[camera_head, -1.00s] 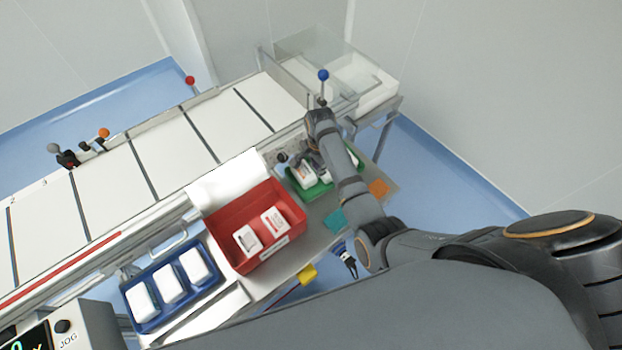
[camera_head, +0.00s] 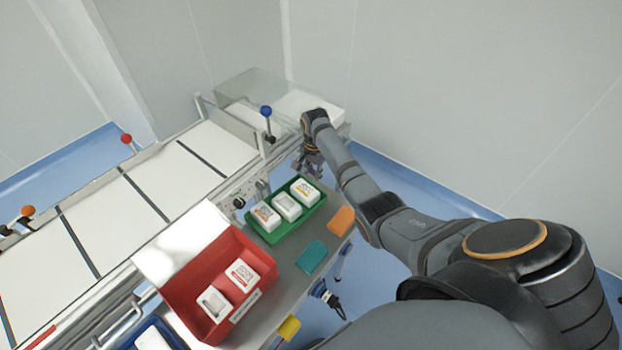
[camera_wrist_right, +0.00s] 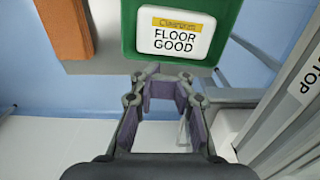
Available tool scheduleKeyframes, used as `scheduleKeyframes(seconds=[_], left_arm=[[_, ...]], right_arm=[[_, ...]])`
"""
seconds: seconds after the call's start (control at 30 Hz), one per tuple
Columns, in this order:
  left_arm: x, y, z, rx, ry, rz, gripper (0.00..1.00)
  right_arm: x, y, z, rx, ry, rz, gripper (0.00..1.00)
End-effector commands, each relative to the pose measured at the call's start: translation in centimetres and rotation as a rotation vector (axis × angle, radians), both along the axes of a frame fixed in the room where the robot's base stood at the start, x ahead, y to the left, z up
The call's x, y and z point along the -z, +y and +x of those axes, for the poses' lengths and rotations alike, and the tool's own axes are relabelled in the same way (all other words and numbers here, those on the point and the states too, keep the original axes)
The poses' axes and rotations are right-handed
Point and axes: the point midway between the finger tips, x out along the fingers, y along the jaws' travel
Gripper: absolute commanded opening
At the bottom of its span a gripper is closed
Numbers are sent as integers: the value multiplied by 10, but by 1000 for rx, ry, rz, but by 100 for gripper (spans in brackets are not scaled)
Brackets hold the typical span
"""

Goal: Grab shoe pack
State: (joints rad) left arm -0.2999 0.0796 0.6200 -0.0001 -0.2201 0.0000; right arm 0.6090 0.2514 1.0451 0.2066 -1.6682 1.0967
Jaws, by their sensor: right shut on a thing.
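My right gripper (camera_head: 310,168) is just beyond the far corner of the green tray (camera_head: 256,229). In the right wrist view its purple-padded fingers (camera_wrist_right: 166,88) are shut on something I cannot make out. Three white labelled packs, a near one (camera_head: 263,216), a middle one (camera_head: 287,207) and a far one (camera_head: 305,193), lie in the green tray. The right wrist view shows one pack (camera_wrist_right: 175,38) reading "Cleanroom FLOOR GOOD" in the tray, apart from the fingers. I cannot tell which pack is the shoe pack. My left gripper is out of view.
The red bin (camera_head: 181,290) holds two white packs. Orange (camera_head: 341,221), teal (camera_head: 311,257) and yellow (camera_head: 288,328) pieces show along the bench. A blue-knobbed lever (camera_head: 266,112) and clear guard (camera_head: 243,88) stand close to my right arm. Open floor shows beyond the bench.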

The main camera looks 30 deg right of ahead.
Motion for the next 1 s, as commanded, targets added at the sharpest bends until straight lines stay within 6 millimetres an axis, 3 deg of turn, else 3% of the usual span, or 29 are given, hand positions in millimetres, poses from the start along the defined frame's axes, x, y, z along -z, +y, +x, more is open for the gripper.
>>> scheduleKeyframes(seconds=[0.07,0.1,0.6,0.9,1.0], left_arm=[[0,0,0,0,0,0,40],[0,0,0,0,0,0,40],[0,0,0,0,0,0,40],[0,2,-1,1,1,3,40],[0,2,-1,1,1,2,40]], right_arm=[[0,0,0,0,-1,0,0],[0,0,0,0,-1,0,14],[0,1,0,0,-1,-1,80],[-1,1,0,0,-1,-1,80],[-10,0,1,0,-4,-1,80]])
